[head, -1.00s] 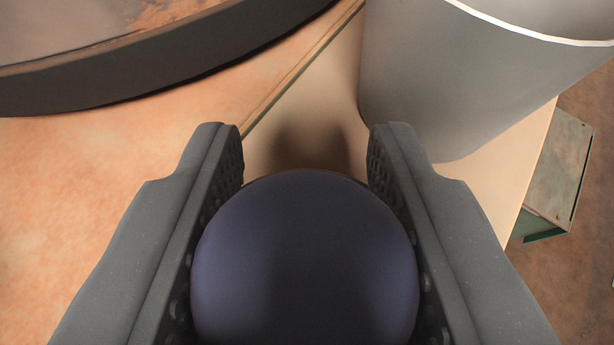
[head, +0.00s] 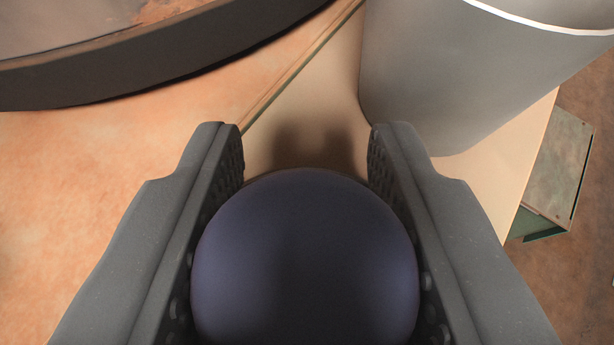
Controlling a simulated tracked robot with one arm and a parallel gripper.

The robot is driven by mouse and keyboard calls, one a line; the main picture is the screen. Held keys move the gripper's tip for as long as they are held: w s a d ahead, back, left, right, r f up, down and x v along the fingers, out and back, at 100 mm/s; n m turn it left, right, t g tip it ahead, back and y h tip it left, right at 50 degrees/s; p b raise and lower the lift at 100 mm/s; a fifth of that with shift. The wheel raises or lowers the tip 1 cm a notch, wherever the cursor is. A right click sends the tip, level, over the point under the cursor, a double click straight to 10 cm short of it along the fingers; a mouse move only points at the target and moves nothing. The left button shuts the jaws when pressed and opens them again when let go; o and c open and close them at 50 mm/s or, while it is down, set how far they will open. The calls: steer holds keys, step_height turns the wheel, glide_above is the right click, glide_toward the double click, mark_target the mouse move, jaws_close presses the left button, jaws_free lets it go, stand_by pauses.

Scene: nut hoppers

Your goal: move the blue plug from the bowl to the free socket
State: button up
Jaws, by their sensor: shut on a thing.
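The blue plug (head: 305,260) is a dark blue, rounded piece at the bottom middle of the head view. My gripper (head: 306,150) is shut on it, with one grey finger pressed to each side. The plug's lower end is hidden from this camera. Below and ahead of the fingertips is a pale tan surface with a soft shadow of the gripper on it. I cannot make out the free socket. I cannot tell whether any container in view is the bowl.
A large grey cylindrical container (head: 460,80) with a white rim stands at the upper right, close to my right finger. A big dark round-edged object (head: 150,55) fills the upper left. A greenish metal box (head: 555,175) sits lower at the right, beyond the tan surface's edge.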

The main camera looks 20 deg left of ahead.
steer(key=shift+f, duration=0.35)
stand_by(0.3)
steer(key=o, duration=0.8)
steer(key=b+v, duration=0.3)
steer(key=v, duration=0.8)
stand_by(0.4)
steer(key=shift+f, duration=0.1)
steer(key=s+a+r+m+t+h+b, duration=0.1)
steer(key=s+r+m+t+h+b, duration=0.2)
steer(key=s+r, duration=1.3)
steer(key=shift+a+r+t+h, duration=0.3)
steer(key=shift+r+t, duration=0.1)
steer(key=shift+r, duration=0.2)
